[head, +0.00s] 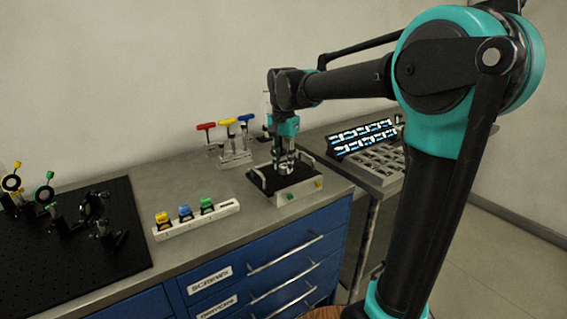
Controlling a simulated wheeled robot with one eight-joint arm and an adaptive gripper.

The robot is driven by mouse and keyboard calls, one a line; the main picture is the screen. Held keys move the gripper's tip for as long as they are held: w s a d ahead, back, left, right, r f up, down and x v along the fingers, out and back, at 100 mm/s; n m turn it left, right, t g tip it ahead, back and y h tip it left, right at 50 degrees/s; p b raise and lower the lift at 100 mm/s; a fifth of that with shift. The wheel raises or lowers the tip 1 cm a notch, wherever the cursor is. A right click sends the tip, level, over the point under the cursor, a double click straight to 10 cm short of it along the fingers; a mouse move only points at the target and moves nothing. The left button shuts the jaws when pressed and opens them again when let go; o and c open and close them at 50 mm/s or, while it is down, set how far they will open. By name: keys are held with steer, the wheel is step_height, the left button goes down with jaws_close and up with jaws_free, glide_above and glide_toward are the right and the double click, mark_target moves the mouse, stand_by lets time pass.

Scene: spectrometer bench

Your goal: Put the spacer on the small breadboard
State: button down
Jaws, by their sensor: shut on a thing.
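The small breadboard (300,190) is a black-topped plate with two metal handles and a pale front edge. It stands on the grey bench near its right end. My gripper (285,167) points down over the middle of the board and is shut on a small silvery piece, which appears to be the spacer (285,169). The fingers hide part of the piece. I cannot tell whether it touches the board's top.
A T-handle tool rack (236,160) stands behind the board. A white strip (196,220) with yellow, blue and green blocks lies to the left. Farther left is a large black board (90,262) with mounts. A grey tray (378,161) is on the right.

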mark_target(283, 166)
steer(key=shift+f, duration=0.1)
steer(key=c, duration=1.2)
jaws_free()
step_height(283, 166, up, 12)
